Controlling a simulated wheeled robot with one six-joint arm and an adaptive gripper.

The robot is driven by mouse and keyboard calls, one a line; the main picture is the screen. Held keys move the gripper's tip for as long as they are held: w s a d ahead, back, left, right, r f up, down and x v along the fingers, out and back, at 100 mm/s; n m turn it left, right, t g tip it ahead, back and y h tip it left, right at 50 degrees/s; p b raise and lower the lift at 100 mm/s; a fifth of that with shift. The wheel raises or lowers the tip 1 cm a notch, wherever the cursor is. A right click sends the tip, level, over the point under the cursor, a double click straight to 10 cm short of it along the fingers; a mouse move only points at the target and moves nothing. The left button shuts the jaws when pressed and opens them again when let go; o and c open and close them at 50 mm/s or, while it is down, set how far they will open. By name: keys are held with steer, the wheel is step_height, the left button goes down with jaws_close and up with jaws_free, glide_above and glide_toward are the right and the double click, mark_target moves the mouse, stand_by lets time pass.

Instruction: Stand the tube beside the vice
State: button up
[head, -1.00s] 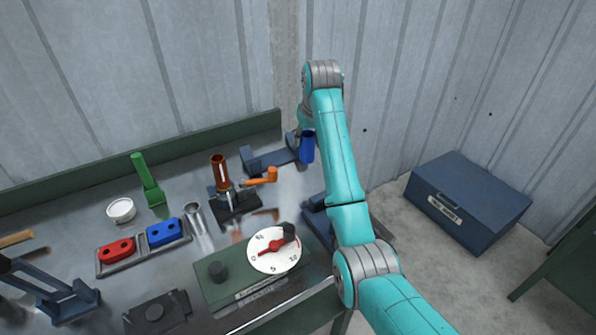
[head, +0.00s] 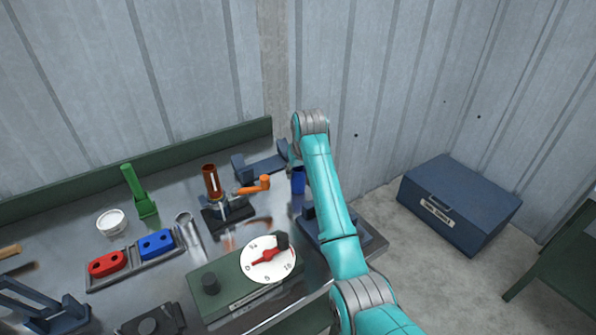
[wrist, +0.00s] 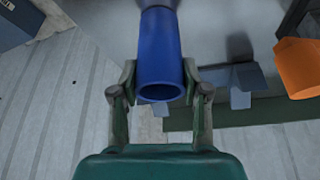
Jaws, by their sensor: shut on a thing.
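My gripper (wrist: 158,82) is shut on a blue tube (wrist: 158,45), with one finger on each side of it. The tube's open end faces the wrist camera. In the head view the blue tube (head: 298,181) looks upright, just right of the vice's orange handle, partly hidden by my arm. The dark vice (head: 228,212) with its orange handle (head: 254,186) stands on the bench, with a copper-brown tube (head: 211,181) upright at it. I cannot tell whether the blue tube touches the bench.
Dark blue brackets stand behind the vice (head: 255,168) and at the bench's right end (head: 312,222). A green box with a dial (head: 268,258) is in front. A tray with red and blue blocks (head: 135,265), a white cup (head: 111,222) and a green upright (head: 138,188) are left.

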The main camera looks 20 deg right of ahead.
steer(key=shift+f, duration=0.15)
steer(key=o, duration=1.2)
steer(key=shift+o, duration=0.2)
steer(key=v, duration=1.2)
